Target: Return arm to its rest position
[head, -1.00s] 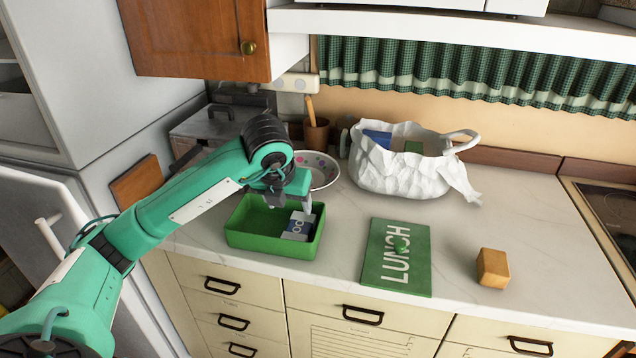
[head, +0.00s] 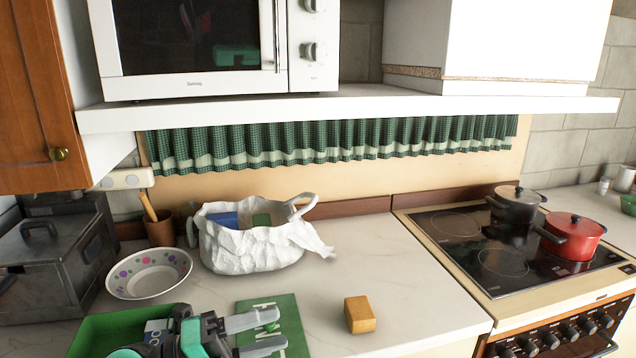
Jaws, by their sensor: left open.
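My left gripper (head: 274,329) shows at the bottom of the head view, its two grey fingers spread apart with nothing between them. It points right, over or in front of the green LUNCH lid (head: 292,335), and hides part of that lid. The green lunch box (head: 108,326) lies to its left, cut by the lower picture edge. A small blue and white pack (head: 156,326) shows in the box, partly covered by my arm. My right gripper is out of view.
A white bag (head: 250,250) with items inside stands behind the gripper. A dotted bowl (head: 149,273) is at the left. A yellow-brown block (head: 360,314) lies right of the lid. The stove at the right holds a dark pot (head: 515,207) and a red pot (head: 573,238).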

